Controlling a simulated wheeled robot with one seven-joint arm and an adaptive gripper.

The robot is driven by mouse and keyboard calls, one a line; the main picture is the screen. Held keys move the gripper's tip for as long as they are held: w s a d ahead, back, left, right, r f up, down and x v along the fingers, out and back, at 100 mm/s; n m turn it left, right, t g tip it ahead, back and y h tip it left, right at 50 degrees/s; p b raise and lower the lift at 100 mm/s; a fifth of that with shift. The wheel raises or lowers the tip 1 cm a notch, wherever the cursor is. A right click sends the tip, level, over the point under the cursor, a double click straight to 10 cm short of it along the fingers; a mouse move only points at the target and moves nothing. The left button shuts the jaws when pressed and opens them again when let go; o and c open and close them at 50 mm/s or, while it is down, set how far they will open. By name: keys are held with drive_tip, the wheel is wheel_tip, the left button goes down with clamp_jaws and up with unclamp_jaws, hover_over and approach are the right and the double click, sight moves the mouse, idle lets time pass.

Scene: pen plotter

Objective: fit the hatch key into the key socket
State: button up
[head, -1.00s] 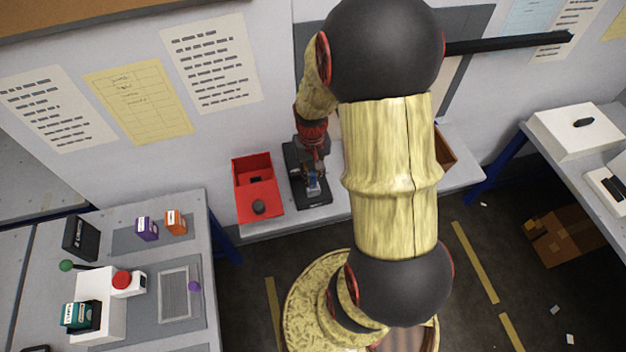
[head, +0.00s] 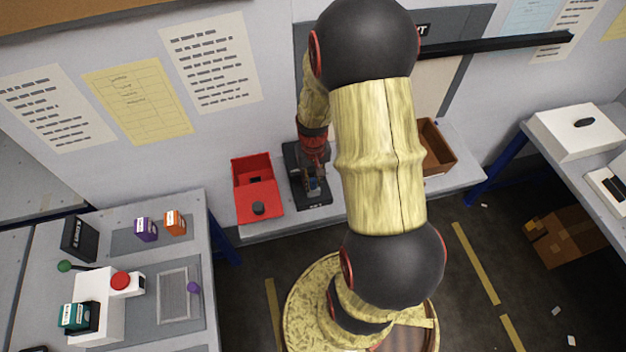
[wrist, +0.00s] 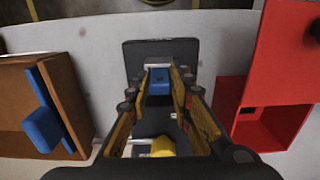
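A blue piece with a pale grey top (wrist: 159,84), which I take for the hatch key, is between my fingertips in the wrist view. My gripper (wrist: 161,78) appears shut on it, with a finger against each side. They are over the black stand (wrist: 135,52), which also shows in the head view (head: 319,200) with my gripper (head: 311,178) over it. A yellow round part (wrist: 162,147) and a pale piece show lower between the fingers. The key socket cannot be made out, and I cannot tell whether the key touches the stand.
A red open box (wrist: 243,128) stands right of the stand in the wrist view; in the head view the red box (head: 257,190) is left of it. A brown bin (wrist: 15,85) with blue parts (wrist: 42,128) is on the other side. The wall is close behind.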

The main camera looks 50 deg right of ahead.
sight(313, 179)
drive_tip(key=o, duration=0.3)
drive_tip(key=w+a+r+n+t+p, duration=0.1)
drive_tip(key=a+r, duration=0.1)
drive_tip(key=r, duration=0.7)
drive_tip(key=a+r, duration=0.2)
drive_tip(key=r, duration=0.7)
drive_tip(key=s+a+r+n+t, duration=0.1)
drive_tip(key=s+a+r, duration=0.1)
drive_tip(key=a+r, duration=0.3)
drive_tip(key=s+a+r+n+t, duration=0.2)
drive_tip(key=s+a+r, duration=0.1)
drive_tip(key=a+r, duration=0.2)
drive_tip(key=s+a+r+n+t, duration=0.1)
drive_tip(key=s+a+r+n, duration=0.1)
drive_tip(key=a+r, duration=0.3)
drive_tip(key=shift+s+a+r+t, duration=0.1)
drive_tip(key=shift+s+a, duration=0.15)
drive_tip(key=shift+a, duration=0.35)
drive_tip(key=shift+s+a+r+t, duration=0.1)
drive_tip(key=shift+s+a, duration=0.15)
drive_tip(key=shift+a, duration=0.4)
drive_tip(key=shift+s+a+r+t, duration=0.1)
drive_tip(key=shift+s+a, duration=0.15)
drive_tip(key=shift+a, duration=0.35)
drive_tip(key=shift+f, duration=0.1)
